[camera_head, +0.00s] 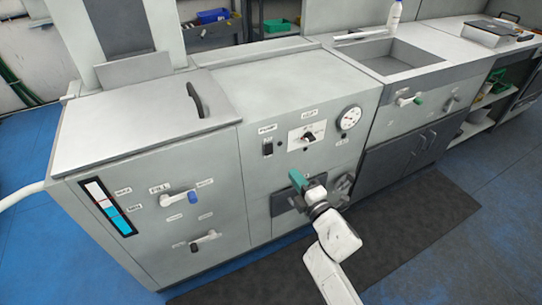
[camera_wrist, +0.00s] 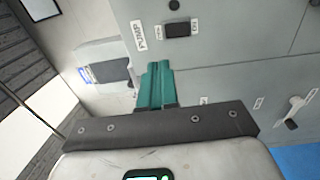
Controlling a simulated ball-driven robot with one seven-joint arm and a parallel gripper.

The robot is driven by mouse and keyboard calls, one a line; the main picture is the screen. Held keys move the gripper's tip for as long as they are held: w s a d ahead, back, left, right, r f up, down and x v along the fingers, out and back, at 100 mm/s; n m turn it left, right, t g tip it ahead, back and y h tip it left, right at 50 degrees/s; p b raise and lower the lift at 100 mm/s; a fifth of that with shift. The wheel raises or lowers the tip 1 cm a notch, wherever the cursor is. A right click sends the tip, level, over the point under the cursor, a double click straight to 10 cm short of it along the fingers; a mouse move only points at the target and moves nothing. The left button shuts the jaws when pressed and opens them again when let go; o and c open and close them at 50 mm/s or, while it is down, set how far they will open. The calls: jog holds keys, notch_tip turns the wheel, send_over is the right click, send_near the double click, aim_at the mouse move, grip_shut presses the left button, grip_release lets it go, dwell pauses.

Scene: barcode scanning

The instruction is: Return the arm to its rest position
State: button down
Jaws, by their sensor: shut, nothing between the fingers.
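My arm reaches up from the bottom of the head view. My gripper (camera_head: 298,180) has teal fingers and is shut and empty. It is in front of the grey cabinet's front panel (camera_head: 262,178), below the dial knob (camera_head: 308,136). In the wrist view my gripper (camera_wrist: 157,68) shows its teal fingers side by side, pointing toward the grey panel with the pump switch (camera_wrist: 177,30). I cannot tell from these views whether the fingertips touch the panel.
A round gauge (camera_head: 349,118) is on the panel. Lever handles (camera_head: 178,199) are at the left, and more valves (camera_head: 409,100) are below the sink (camera_head: 402,56). A dark mat (camera_head: 425,218) lies on the blue floor (camera_head: 500,265), which is clear at the right.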

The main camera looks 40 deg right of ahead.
jog(key=s+a+f+m+g+y+p, duration=0.1)
jog(key=s+a+m+g, duration=0.3)
jog(key=s, duration=0.4)
jog(key=s+a+f+m+g+y+p, duration=0.1)
jog(key=s+a+m+g+y+p, duration=0.1)
jog(key=s+a+m+g, duration=0.3)
jog(key=s+a+f+m+g+y+p, duration=0.1)
jog(key=s+a+m+g, duration=0.4)
jog(key=s, duration=0.8)
jog(key=m+g, duration=0.1)
jog(key=g, duration=0.1)
jog(key=shift+a+f+g+y+p, duration=0.25)
jog(key=shift+f+g+y+p, duration=0.05)
jog(key=shift+f+y+p, duration=0.1)
jog(key=shift+w, duration=0.1)
